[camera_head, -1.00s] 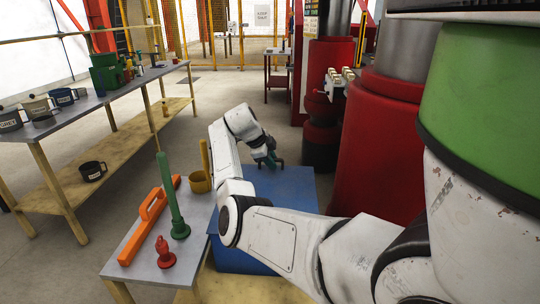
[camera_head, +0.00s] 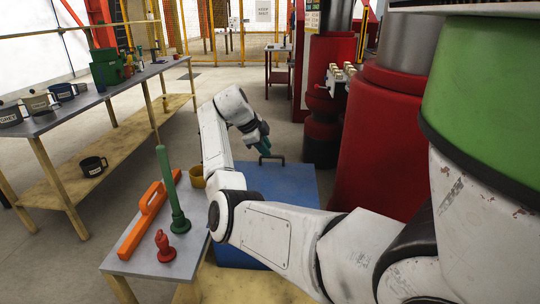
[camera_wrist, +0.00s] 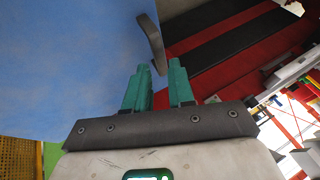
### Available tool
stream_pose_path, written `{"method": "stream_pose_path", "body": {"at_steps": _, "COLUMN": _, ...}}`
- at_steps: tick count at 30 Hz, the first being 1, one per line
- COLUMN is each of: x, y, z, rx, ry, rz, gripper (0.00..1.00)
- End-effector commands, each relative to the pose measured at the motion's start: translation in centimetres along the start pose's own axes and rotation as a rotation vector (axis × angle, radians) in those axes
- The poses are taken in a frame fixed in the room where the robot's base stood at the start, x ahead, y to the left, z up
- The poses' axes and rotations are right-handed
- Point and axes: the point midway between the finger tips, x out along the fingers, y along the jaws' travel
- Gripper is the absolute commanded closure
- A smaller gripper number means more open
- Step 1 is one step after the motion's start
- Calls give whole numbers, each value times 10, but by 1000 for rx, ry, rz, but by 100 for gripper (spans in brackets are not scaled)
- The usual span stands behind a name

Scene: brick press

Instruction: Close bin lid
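The blue bin (camera_head: 290,188) stands on the floor in the middle of the camera_head view. Its flat blue lid appears to lie down on top, with a dark handle (camera_head: 272,159) on it. My gripper (camera_head: 264,143), with teal fingers, is just above the handle in that view. In the wrist view, my gripper (camera_wrist: 159,68) has its two fingers apart with a gap between them. The lid handle (camera_wrist: 150,40) shows beyond the fingertips, against the blue lid surface (camera_wrist: 70,60). I hold nothing. My arm hides part of the bin's near side.
A small table (camera_head: 150,262) at the left holds an orange tool (camera_head: 147,215), a green baton (camera_head: 172,190), a red piece (camera_head: 164,246) and a yellow cup (camera_head: 196,177). A long bench (camera_head: 60,122) stands behind. A red press (camera_head: 375,150) stands close at the right.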

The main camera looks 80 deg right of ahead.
Motion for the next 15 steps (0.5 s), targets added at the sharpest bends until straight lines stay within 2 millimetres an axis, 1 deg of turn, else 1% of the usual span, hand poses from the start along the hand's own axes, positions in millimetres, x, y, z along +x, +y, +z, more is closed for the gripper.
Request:
{"method": "stream_pose_path", "body": {"at_steps": 1, "x": -11, "y": 0, "z": 1, "rx": 1, "ry": -2, "rz": -2, "gripper": 77}}
{"method": "stream_pose_path", "body": {"at_steps": 3, "x": -23, "y": 0, "z": 1, "rx": 0, "ry": -2, "rz": -1, "gripper": 77}}
{"method": "stream_pose_path", "body": {"at_steps": 6, "x": -36, "y": 0, "z": 0, "rx": 0, "ry": -1, "rz": 0, "gripper": 77}}
{"method": "stream_pose_path", "body": {"at_steps": 10, "x": -46, "y": 0, "z": 0, "rx": 0, "ry": -1, "rz": 1, "gripper": 77}}
{"method": "stream_pose_path", "body": {"at_steps": 15, "x": -50, "y": 0, "z": 0, "rx": 0, "ry": 0, "rz": 2, "gripper": 77}}
